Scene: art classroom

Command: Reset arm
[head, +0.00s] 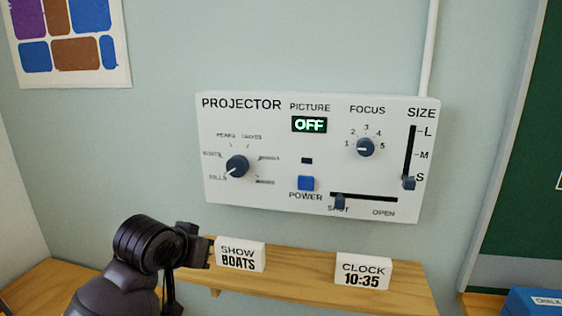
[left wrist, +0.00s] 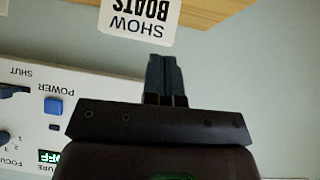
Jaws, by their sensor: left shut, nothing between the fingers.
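My left arm comes in from the lower left in the head view. Its gripper (head: 200,250) is in front of the wall, below the projector panel (head: 285,170) and beside the left end of the shelf. In the left wrist view the two dark fingers (left wrist: 164,70) are together, with nothing between them. They point toward the SHOW BOATS card (left wrist: 140,18), which shows upside down. I cannot tell whether the fingers touch the card or shelf. My right gripper is not in view.
The white panel has a left dial (head: 237,166), a focus knob (head: 366,147), a blue power button (head: 306,183) and sliders. The display (head: 310,125) reads OFF. The wooden shelf (head: 305,278) holds the SHOW BOATS card (head: 240,254) and a CLOCK 10:35 card (head: 363,271).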

